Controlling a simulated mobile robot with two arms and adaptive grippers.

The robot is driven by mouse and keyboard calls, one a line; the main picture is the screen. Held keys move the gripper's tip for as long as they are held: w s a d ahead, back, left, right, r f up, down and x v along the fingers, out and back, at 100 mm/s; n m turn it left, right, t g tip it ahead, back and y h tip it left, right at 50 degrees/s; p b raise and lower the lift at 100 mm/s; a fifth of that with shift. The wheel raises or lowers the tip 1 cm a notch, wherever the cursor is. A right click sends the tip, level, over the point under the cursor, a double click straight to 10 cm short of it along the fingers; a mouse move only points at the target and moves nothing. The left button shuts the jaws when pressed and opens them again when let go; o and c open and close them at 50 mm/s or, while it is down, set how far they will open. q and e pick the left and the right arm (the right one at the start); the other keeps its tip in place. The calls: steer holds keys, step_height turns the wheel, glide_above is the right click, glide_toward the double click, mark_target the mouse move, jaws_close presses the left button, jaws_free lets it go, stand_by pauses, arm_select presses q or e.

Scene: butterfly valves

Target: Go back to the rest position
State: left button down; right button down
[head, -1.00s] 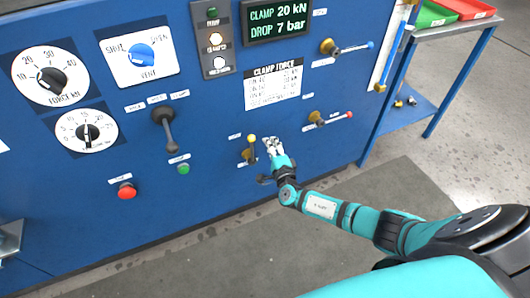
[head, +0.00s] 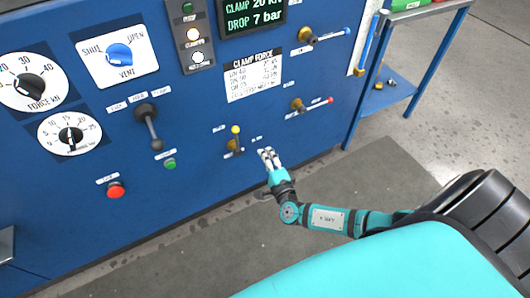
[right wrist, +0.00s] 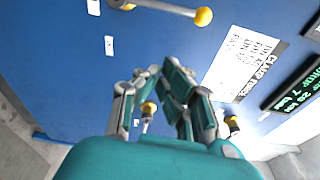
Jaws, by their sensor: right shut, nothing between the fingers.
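My right gripper (head: 268,157) is in front of the blue panel (head: 60,210) in the head view, just right of and below the yellow-knobbed lever (head: 236,140). Its fingers are shut and empty, and they also show at the middle of the right wrist view (right wrist: 163,75). The yellow knob (right wrist: 203,16) shows at the top of that view, apart from the fingers. The lever stands nearly upright in the head view. My left gripper is not in view.
The panel carries a red-tipped valve (head: 312,104), a blue-tipped valve (head: 322,36), a black lever (head: 149,127), a red button (head: 116,190) and dials. A blue side table (head: 405,75) stands at the right. Floor between the panel and me is clear.

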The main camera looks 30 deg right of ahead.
stand_by(0.3)
